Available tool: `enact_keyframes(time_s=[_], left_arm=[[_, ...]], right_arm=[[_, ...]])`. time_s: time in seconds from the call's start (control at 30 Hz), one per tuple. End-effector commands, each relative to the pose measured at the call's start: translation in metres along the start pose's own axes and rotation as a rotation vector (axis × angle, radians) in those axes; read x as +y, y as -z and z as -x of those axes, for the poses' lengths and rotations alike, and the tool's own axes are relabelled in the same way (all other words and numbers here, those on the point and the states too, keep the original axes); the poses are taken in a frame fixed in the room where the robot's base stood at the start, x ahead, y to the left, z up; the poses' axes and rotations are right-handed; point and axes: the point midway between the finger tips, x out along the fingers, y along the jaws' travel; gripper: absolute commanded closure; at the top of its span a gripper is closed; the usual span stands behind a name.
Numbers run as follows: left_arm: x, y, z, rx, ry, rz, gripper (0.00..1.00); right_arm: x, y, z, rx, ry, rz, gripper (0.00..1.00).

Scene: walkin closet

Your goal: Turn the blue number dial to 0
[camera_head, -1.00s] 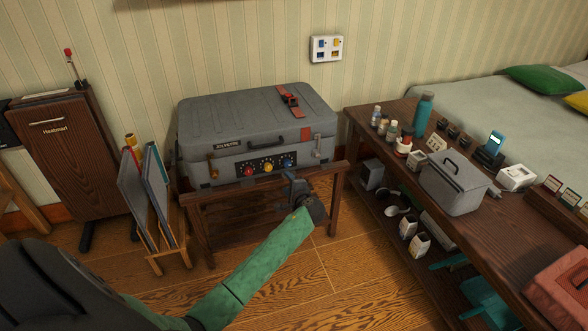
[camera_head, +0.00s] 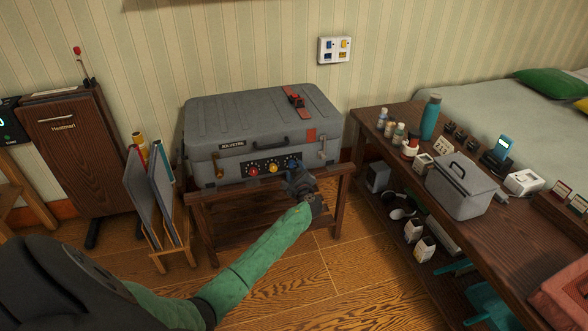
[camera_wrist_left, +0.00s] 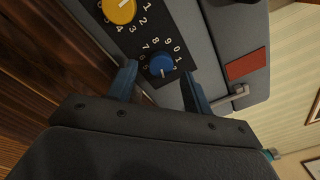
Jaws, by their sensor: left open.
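The blue number dial (camera_wrist_left: 161,66) is on the black panel at the front of the grey suitcase (camera_head: 262,115). In the left wrist view its numbers are printed around it, and I cannot tell for sure which one its white mark meets. A yellow dial (camera_wrist_left: 119,10) is beside it. In the head view the red dial (camera_head: 253,170) and yellow dial sit left of the blue one, which is largely behind my gripper. My left gripper (camera_head: 297,176) is open in front of the panel; in the wrist view its fingers lie on either side of the blue dial, apart from it.
The suitcase rests on a low wooden bench (camera_head: 240,213). A long wooden table (camera_head: 410,165) with bottles, a grey lidded box (camera_head: 461,186) and small devices stands at the right. A folder rack (camera_head: 172,240) stands at the left. The floor before the bench is free.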

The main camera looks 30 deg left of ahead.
Motion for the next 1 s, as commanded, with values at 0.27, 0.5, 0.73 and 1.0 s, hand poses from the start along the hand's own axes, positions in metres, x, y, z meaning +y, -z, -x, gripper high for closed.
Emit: enact_keyframes(time_s=[0.27, 0.5, 0.73, 1.0], left_arm=[[0.0, 0.0, -0.022, 0.0, -0.001, 0.002, 0.5], [0.0, 0.0, -0.023, 0.0, -0.001, 0.003, 0.5], [0.0, 0.0, -0.023, 0.0, -0.001, 0.003, 0.87], [0.0, 0.0, -0.023, 0.0, -0.001, 0.007, 0.94]], right_arm=[[0.0, -0.001, -0.001, 0.0, 0.0, 0.0, 1.0], [-0.001, -0.001, 0.0, 0.0, 0.001, -0.001, 1.0], [-0.001, -0.001, 0.0, 0.0, 0.001, -0.001, 1.0], [-0.001, -0.001, -0.001, 0.0, 0.001, -0.001, 1.0]])
